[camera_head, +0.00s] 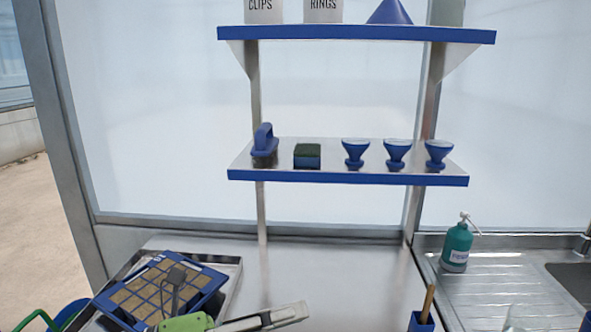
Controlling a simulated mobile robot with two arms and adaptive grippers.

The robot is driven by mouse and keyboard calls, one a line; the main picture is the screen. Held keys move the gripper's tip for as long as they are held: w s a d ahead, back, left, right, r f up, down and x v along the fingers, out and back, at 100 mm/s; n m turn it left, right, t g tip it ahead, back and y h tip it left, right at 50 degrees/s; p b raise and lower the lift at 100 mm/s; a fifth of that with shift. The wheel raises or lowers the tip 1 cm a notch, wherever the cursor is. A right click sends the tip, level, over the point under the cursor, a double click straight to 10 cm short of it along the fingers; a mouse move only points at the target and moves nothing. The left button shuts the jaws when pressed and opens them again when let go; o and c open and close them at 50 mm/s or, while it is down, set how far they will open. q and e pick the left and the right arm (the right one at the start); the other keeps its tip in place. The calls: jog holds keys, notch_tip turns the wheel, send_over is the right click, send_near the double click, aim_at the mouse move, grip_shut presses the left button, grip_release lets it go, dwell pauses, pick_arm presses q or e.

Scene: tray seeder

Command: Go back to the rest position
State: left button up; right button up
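My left gripper (174,283) shows as a dark grey shape over the blue-framed tray at the lower left. It is small and seen at a steep angle, so I cannot tell whether its fingers are open or closed, or whether it touches the tray. No object shows clearly in it. A green part and a pale grey part stand beside it at the bottom edge. My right gripper is not in view.
The blue-framed tray (213,288) of brown cells lies tilted on a metal tray (232,280). Two blue-edged shelves (345,178) hang above the bench. A green pump bottle (456,247) stands by the sink at right. The middle bench is clear; a blue holder (420,323) stands in front.

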pick_arm(q)
jog(key=w+a+r+n+t+y, duration=0.2)
jog(key=w+a+n+t+y, duration=0.15)
jog(key=a+n+t, duration=0.4)
jog(key=w+a+r+n+t+y, duration=0.35)
jog(key=n+t, duration=0.45)
jog(key=n, duration=0.5)
jog(key=s+a+f+n+g+y, duration=0.1)
jog(key=a+f+n+g+y, duration=0.1)
jog(key=a+f+n+y, duration=0.4)
jog(key=s+a+f+n+g+y, duration=0.1)
jog(key=a+f+n+g+y, duration=0.15)
jog(key=f, duration=0.55)
jog(key=s+a+f+n+g+y, duration=0.1)
jog(key=a+f+n+g+y, duration=0.15)
jog(key=f+n+y, duration=0.35)
jog(key=s+d+f+n+g+h, duration=0.3)
jog(key=s+f+g, duration=0.8)
jog(key=s+f, duration=1.1)
notch_tip(320, 180, down, 25)
jog(key=s+g+h, duration=0.1)
jog(key=s, duration=0.2)
jog(key=s+a+f+m+g, duration=0.1)
jog(key=s+a+f, duration=0.2)
jog(key=s+f, duration=1.2)
jog(key=shift+s+f, duration=0.35)
jog(key=shift+s, duration=0.25)
